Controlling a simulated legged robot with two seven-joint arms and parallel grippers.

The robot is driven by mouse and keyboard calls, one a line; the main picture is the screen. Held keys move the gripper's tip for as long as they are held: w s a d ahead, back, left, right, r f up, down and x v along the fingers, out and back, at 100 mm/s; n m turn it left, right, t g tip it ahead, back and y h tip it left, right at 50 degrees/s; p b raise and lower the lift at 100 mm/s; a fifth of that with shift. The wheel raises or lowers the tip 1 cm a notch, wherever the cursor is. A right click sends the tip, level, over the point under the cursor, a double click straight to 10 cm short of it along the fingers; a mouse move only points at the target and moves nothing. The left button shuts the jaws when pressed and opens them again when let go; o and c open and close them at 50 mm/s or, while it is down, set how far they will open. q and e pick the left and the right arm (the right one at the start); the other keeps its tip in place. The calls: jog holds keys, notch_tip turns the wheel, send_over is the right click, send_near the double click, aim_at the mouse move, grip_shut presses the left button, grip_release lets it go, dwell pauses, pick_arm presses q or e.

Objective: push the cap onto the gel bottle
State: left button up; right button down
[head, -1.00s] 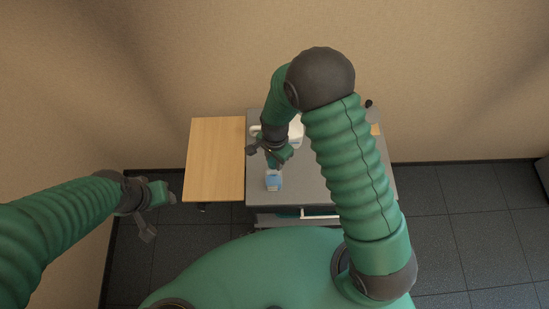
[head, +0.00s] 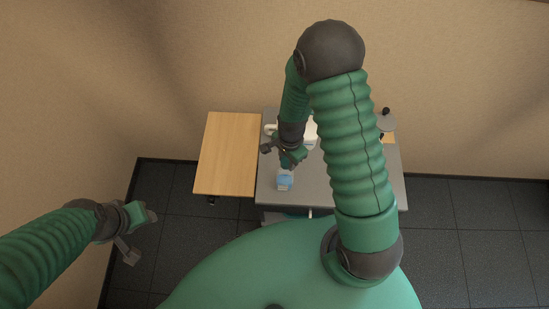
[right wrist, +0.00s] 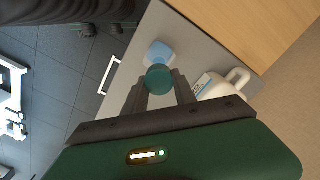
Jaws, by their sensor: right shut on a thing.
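The gel bottle (head: 285,182) is a small light blue bottle with a pale base, near the front left of the grey table. It also shows in the right wrist view (right wrist: 159,52), just beyond the fingertips.
The grey table (head: 330,190) has a wooden side table (head: 225,155) on its left. A white jug with a handle (right wrist: 222,85) stands behind the bottle. A dark-knobbed round grey object (head: 386,121) is at the back right. The wooden top is clear.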

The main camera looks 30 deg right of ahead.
dwell(0.3)
jog(key=b, duration=0.3)
send_over(286, 173)
notch_tip(286, 173, down, 4)
jog(key=shift+f, duration=0.55)
jog(key=shift+s, duration=0.1)
dwell(0.3)
jog(key=shift+f+b, duration=0.8)
jog(key=shift+f, duration=0.15)
jog(key=c, duration=0.9)
grip_release()
jog(key=shift+r, duration=0.1)
